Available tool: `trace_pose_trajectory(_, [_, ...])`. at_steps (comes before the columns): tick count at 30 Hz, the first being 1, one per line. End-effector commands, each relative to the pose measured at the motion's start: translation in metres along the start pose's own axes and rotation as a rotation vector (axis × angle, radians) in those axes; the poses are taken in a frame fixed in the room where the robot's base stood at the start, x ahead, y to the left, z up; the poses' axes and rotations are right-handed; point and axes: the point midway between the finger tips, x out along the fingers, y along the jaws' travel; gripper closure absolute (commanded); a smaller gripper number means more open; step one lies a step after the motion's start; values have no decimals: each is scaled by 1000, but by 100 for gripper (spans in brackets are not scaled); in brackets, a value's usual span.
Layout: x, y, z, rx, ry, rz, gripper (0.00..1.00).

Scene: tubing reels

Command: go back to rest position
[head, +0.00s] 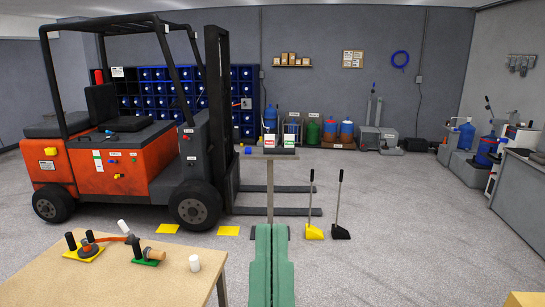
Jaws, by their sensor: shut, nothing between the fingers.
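My gripper does not show in the head view, and I see no part of my arm that I am sure of. On the wooden table (150,285) at the lower left stand a yellow base (72,254) with black pegs and a dark reel (88,247), and a green base (140,261) with a black peg (136,247) and a brown roll (153,254). An orange strip (112,239) runs from the dark reel toward the green base. A white cylinder (194,263) stands at the right of the table, and another (123,227) is tilted behind the strip.
A green rail-like structure (270,265) runs from the bottom centre toward a thin post (270,192). An orange forklift (120,155) stands behind the table. Yellow (314,232) and black (340,232) long-handled pans stand right of the post. The floor at right is largely clear.

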Motion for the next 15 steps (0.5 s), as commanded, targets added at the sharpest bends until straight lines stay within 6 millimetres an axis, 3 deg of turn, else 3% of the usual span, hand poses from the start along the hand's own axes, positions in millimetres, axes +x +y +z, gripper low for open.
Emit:
trace_pose_trajectory(1, [31,-1,-45,2,0,-1,100])
trace_pose_trajectory(6, [78,-3,-111,6,-2,-5,100])
trace_pose_trajectory(10, [100,-4,-143,9,-3,-7,100])
trace_pose_trajectory(15, [109,-4,-157,11,-4,-8,100])
